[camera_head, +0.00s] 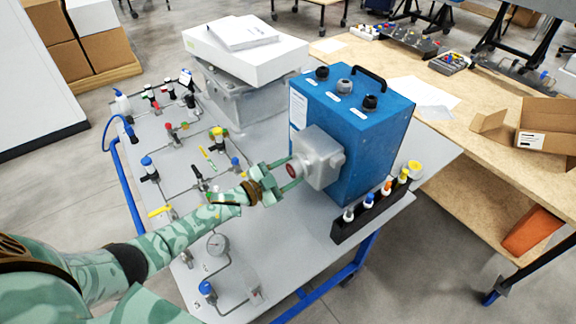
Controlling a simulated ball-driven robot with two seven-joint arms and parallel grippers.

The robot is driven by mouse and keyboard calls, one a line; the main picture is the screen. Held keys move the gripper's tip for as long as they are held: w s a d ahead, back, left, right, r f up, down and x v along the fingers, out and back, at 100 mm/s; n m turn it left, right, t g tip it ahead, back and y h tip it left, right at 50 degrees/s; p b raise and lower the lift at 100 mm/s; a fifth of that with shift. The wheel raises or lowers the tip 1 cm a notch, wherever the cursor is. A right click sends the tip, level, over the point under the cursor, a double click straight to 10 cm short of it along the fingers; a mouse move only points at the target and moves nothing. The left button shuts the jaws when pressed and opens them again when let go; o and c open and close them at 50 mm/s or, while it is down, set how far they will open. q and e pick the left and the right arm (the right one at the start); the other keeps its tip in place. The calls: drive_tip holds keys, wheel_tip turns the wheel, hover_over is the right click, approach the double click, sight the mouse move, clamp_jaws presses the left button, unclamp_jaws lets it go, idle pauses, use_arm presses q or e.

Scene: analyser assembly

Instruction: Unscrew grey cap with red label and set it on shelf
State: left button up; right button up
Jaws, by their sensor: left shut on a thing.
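A grey cap with a dark red label (292,171) sits at the left end of the grey housing (321,156) on the side of the blue analyser box (352,138). My left gripper (289,175) comes in from the left and is shut on the cap, one finger above and one below it. The cap's far side is hidden, and I cannot tell whether it touches the housing. My right gripper is not in view. A low black shelf (350,230) stands at the right front of the grey table and holds several small capped items.
The grey table (285,235) has a bare area in front of the box. Valves, pipes and a gauge (216,243) cover its left side. A wooden workbench (460,105) is at right.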

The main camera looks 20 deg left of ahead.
use_arm(q)
drive_tip(key=n, duration=0.2)
drive_tip(key=r+n+p, duration=0.1)
drive_tip(key=n, duration=0.2)
drive_tip(key=n+p, duration=0.1)
drive_tip(key=n, duration=0.2)
drive_tip(key=shift+f, duration=0.1)
drive_tip(key=n, duration=0.5)
drive_tip(key=shift+f, duration=0.25)
drive_tip(key=o, duration=1.1)
drive_tip(key=shift+f+m, duration=0.2)
drive_tip(key=shift+m, duration=0.8)
drive_tip(key=m+b, duration=0.1)
drive_tip(key=m, duration=0.4)
drive_tip(key=shift+s+f+m+b, duration=0.1)
drive_tip(key=shift+f+m+b, duration=0.05)
drive_tip(key=shift+m+b, duration=0.15)
drive_tip(key=m+b, duration=0.5)
drive_tip(key=m, duration=0.9)
drive_tip(key=shift+f, duration=0.2)
drive_tip(key=shift+r+m+b, duration=0.2)
drive_tip(key=shift+m+b, duration=0.3)
drive_tip(key=shift+m, duration=0.7)
drive_tip(key=shift+r, duration=0.15)
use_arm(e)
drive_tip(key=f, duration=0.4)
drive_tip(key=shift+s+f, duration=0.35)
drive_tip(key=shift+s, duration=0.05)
